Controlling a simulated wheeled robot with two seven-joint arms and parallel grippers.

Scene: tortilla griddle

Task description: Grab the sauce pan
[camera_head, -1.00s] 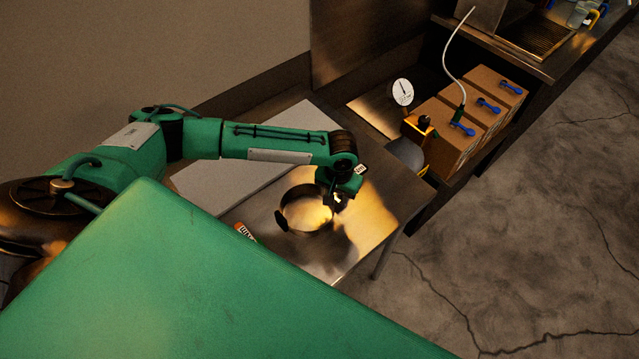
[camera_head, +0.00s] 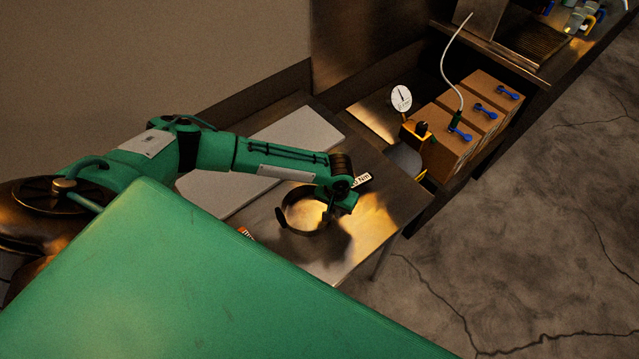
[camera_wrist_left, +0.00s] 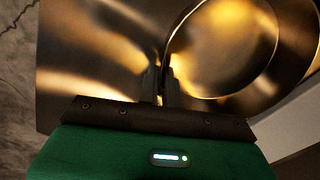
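The sauce pan (camera_head: 297,225) is a round metal pan standing on the steel table (camera_head: 345,262), with a dark handle stub at its left. My left gripper (camera_head: 328,212) is at the pan's right rim, pointing down. In the left wrist view the pan (camera_wrist_left: 235,95) fills the upper right, and its wall runs up from between the two dark fingers (camera_wrist_left: 160,85). The fingers are close together, one on each side of the wall, and look shut on it. The contact itself is partly hidden in shadow. My right gripper is not in view.
A pale flat board (camera_head: 300,135) lies on the table behind the pan. A small orange-labelled item (camera_head: 245,232) lies left of the pan. A round dial (camera_head: 401,98), a yellow-and-black device (camera_head: 416,132) and brown boxes with blue handles (camera_head: 470,125) stand to the right.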

